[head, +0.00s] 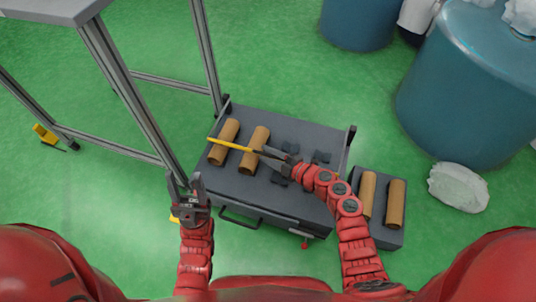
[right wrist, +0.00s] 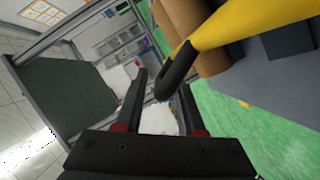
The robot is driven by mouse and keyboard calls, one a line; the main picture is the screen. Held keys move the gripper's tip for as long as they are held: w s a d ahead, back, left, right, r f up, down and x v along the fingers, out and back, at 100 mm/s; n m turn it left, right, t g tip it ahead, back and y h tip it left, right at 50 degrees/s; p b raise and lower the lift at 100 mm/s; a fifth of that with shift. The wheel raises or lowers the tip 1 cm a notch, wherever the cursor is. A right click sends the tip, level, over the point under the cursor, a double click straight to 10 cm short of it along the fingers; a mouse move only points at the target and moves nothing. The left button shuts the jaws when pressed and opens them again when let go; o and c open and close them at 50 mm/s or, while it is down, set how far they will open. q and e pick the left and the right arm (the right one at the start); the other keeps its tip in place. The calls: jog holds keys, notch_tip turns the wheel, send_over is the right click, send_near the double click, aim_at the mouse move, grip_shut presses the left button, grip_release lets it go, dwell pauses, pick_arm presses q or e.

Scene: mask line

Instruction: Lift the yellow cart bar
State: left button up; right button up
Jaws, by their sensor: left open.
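The yellow cart bar (head: 230,145) crosses above the cart's dark top (head: 310,132) in the head view, passing over two brown rolls. In the right wrist view, the yellow bar (right wrist: 255,22) comes in from the upper right and ends in a black tip (right wrist: 176,72). My left gripper (head: 183,180) is open and empty, left of the cart and below the bar's left end.
Brown rolls (head: 223,142) (head: 255,150) lie on the cart. A grey bin (head: 388,233) with two more rolls stands to its right. A metal-legged table (head: 125,80) is close on the left. Blue barrels (head: 460,100) stand at the upper right. Green floor lies between.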

grip_shut()
dwell(1.2)
